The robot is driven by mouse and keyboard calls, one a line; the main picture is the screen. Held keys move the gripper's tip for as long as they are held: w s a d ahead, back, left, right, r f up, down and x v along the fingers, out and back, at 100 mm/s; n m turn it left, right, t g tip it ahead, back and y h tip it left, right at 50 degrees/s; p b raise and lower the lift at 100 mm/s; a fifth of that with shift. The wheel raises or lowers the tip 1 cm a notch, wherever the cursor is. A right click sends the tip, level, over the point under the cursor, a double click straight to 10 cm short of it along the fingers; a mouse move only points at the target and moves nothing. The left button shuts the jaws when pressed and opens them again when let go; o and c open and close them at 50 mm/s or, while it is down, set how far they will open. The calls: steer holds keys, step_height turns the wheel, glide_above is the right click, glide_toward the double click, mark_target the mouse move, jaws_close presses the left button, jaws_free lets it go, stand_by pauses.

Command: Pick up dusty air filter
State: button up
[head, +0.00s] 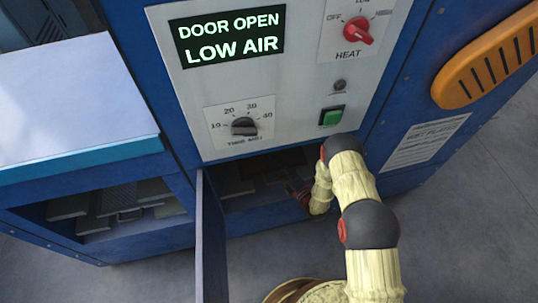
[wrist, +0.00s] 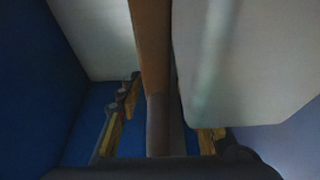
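In the head view my gripper (head: 298,190) reaches into the open, dark lower compartment (head: 240,190) under the control panel; its fingers are small and shadowed there. In the wrist view my gripper (wrist: 165,115) has its fingers spread apart. A brown upright strip (wrist: 153,50) runs between them, with a gap visible beside the left finger. The strip may be the dusty air filter's edge; I cannot tell for sure. A pale panel (wrist: 235,60) right of the strip partly hides the right finger. No filter is clearly recognisable in the head view.
The compartment's blue door (head: 210,240) stands open on the left. The control panel (head: 290,110) above reads DOOR OPEN, LOW AIR. Further left is a blue unit with a pale top (head: 75,110) and an open shelf. Grey floor (head: 480,230) is clear at right.

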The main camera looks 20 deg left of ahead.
steer(key=c, duration=0.4)
jaws_close()
stand_by(0.4)
